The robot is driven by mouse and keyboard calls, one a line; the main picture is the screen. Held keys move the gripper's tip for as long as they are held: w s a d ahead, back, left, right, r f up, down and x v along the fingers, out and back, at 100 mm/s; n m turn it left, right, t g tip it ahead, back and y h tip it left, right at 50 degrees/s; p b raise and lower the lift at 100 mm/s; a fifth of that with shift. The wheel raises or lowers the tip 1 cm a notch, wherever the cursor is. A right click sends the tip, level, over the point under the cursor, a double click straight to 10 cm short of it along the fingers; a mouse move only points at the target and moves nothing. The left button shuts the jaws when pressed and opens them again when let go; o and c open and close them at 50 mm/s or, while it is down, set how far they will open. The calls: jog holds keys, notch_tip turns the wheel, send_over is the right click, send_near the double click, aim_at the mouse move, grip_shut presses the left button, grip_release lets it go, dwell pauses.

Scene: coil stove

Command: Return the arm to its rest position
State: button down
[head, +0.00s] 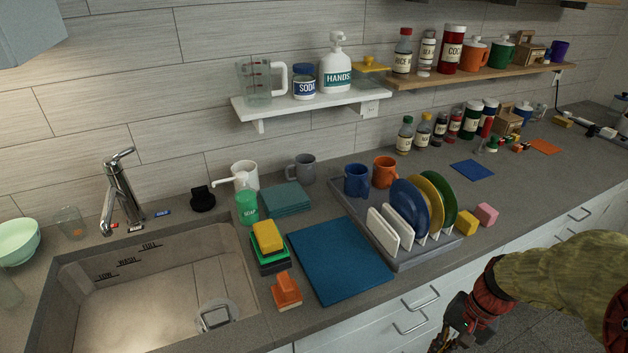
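My gripper (447,340) hangs low in front of the counter at the lower right of the head view. Its tip is partly cut off by the bottom edge of the picture. I cannot tell whether its fingers are open or shut, and no held object shows. My arm (565,275), in a green-brown sleeve with red and black joints, comes in from the right edge and bends down to the gripper. The arm is in front of the white drawers, apart from the things on the counter.
The grey counter (340,170) holds a dish rack (405,262) with plates, a blue mat (340,260), and yellow and pink blocks near the front edge. A sink (150,290) is at left. Drawer handles (411,326) stick out near my gripper. Floor shows at lower right.

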jog(key=s+a+r+n+t+h, duration=0.1)
jog(key=s+a+r+n+t, duration=0.1)
jog(key=r, duration=0.8)
jog(key=s+a+r+n+t+h, duration=0.2)
jog(key=a+r+n+t, duration=0.2)
jog(key=a+r, duration=0.5)
notch_tip(320, 180, up, 2)
jog(key=shift+n+p, duration=0.4)
jog(key=shift+n, duration=0.7)
jog(key=shift+s, duration=0.1)
